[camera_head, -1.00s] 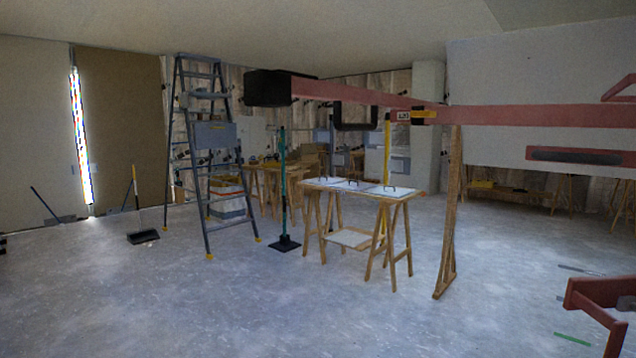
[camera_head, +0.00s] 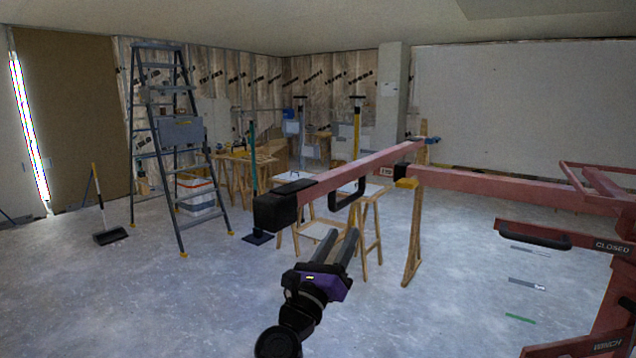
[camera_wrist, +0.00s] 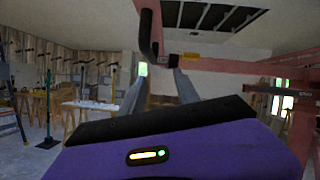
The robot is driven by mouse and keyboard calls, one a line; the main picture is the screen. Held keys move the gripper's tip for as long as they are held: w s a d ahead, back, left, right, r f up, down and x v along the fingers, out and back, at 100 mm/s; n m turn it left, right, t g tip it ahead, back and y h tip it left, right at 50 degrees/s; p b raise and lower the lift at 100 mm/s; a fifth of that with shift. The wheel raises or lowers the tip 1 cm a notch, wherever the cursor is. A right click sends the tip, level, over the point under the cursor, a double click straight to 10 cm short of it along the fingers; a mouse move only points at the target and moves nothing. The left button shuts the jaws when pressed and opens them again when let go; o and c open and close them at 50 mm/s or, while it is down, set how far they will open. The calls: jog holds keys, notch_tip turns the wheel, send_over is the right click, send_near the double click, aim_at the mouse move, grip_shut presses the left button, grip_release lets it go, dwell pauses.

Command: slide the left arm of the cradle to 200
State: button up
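The cradle's left arm is a red beam (camera_head: 365,166) with a black block on its near end (camera_head: 275,210). A black U-shaped handle (camera_head: 347,196) hangs beneath it; the handle also shows in the wrist view (camera_wrist: 147,35). A small white label (camera_head: 386,171) and a yellow piece (camera_head: 406,183) sit where the beam meets the red crossbar (camera_head: 500,184). The label's number is too small to read. My gripper (camera_head: 345,240) is below the handle in the head view, with its two fingers apart and empty. In the wrist view the handle is above and between the fingertips.
The red lift frame with a "CLOSED" lever (camera_head: 610,246) and a black-gripped handle (camera_head: 535,236) stands at the right. A wooden prop (camera_head: 414,235), trestle table (camera_head: 372,225) and stepladder (camera_head: 180,150) stand behind. The floor at the left front is clear.

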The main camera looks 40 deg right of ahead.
aim_at(345, 202)
jog(key=shift+m+g, duration=0.3)
jog(key=shift+m, duration=0.4)
jog(key=shift+w+d+r+p, duration=1.5)
jog(key=shift+w+d+r, duration=1.15)
jog(key=shift+d+r, duration=0.15)
jog(key=shift+c, duration=0.5)
grip_shut()
